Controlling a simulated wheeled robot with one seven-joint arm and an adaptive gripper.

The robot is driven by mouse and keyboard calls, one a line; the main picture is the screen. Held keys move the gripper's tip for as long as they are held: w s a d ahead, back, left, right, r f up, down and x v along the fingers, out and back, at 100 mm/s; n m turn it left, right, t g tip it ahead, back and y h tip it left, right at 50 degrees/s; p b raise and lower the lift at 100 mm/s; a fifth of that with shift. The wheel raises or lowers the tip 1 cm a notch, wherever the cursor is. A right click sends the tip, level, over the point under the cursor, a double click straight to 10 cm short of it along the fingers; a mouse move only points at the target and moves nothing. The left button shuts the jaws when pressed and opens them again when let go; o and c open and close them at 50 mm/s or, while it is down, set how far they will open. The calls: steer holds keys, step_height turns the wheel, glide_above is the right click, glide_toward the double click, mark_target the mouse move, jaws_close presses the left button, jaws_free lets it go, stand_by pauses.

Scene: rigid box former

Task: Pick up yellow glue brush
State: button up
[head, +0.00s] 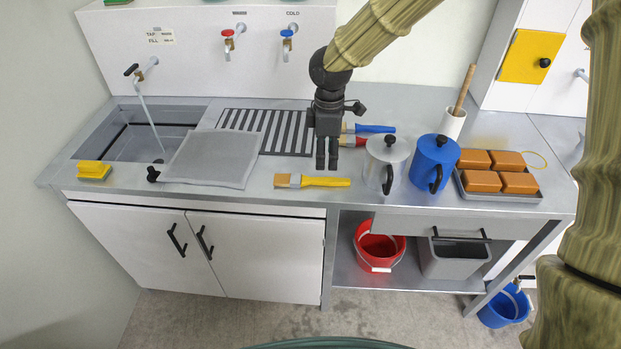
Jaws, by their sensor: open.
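The yellow glue brush (325,182) lies flat near the front edge of the counter, its tan bristles to the left and its yellow handle to the right. My gripper (327,166) points down just behind and above the brush handle, with a narrow gap between its dark fingers. The gripper is empty and apart from the brush. A blue-handled brush (376,128) and a red-handled brush (352,141) lie behind it to the right, the red one partly hidden by my gripper.
A silver pot (386,160) and a blue pot (434,162) stand right of the brush. A tray (512,198) holds brown blocks. The counter left of the bristles is clear.

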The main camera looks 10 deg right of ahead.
glide_above(328, 180)
steer(key=a, duration=0.1)
steer(key=f, duration=0.4)
steer(key=shift+w+a+f, duration=0.1)
steer(key=shift+w+a, duration=0.05)
steer(key=shift+w, duration=0.05)
steer(key=shift+s+d+f+p, duration=0.15)
steer(key=shift+s+d+p, duration=0.05)
steer(key=shift+s+p, duration=0.1)
steer(key=shift+d+f, duration=0.1)
steer(key=shift+f, duration=0.25)
steer(key=f, duration=0.2)
steer(key=f+p, duration=0.1)
steer(key=shift+w+d, duration=0.25)
steer(key=shift+d, duration=0.15)
steer(key=shift+a+f, duration=0.1)
steer(key=shift+f, duration=0.5)
jaws_close()
